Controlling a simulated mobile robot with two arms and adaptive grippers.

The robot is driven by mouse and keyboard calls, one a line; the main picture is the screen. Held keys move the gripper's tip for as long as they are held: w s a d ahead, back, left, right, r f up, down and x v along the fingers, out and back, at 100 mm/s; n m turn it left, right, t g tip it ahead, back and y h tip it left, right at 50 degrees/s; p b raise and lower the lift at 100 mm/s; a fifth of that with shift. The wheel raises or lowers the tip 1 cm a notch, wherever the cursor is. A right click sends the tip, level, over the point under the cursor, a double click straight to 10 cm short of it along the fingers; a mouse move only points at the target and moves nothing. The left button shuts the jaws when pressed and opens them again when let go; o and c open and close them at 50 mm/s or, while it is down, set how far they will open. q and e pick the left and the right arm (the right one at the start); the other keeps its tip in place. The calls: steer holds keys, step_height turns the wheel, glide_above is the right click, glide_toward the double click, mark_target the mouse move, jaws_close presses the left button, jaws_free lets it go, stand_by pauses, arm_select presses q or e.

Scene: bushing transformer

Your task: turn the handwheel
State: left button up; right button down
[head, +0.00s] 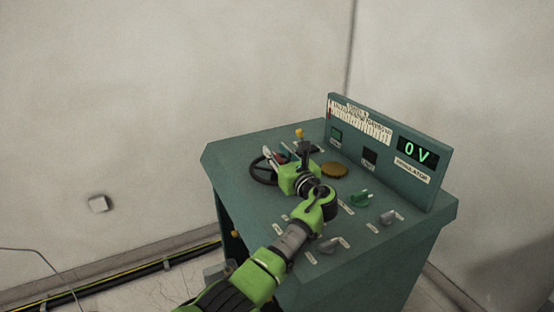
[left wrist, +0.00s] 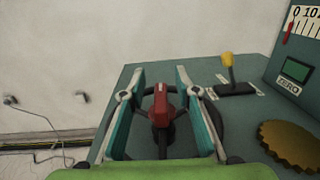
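The handwheel (head: 261,171) is a black ring at the left end of the green console's top. My left gripper (head: 280,157) is over it and hides part of it. In the left wrist view, the handwheel's dark rim (left wrist: 216,123) shows beside the right finger. A red part (left wrist: 161,106) with a dark base stands at the wheel, between the fingers. The fingers of the left gripper (left wrist: 161,78) are apart, one on each side of the red part, with gaps to it. My right gripper is not in view.
The console (head: 245,148) also bears a yellow-knobbed lever (left wrist: 229,70), a brass-coloured disc (left wrist: 290,147), a green knob (head: 361,199) and grey knobs (head: 388,217). Its upright panel (head: 375,160) reads 0 V. A cable run lies along the wall's foot.

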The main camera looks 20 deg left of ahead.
mark_target(277, 156)
arm_select(q)
step_height(277, 156, up, 8)
steer(key=shift+f, duration=0.2)
stand_by(0.4)
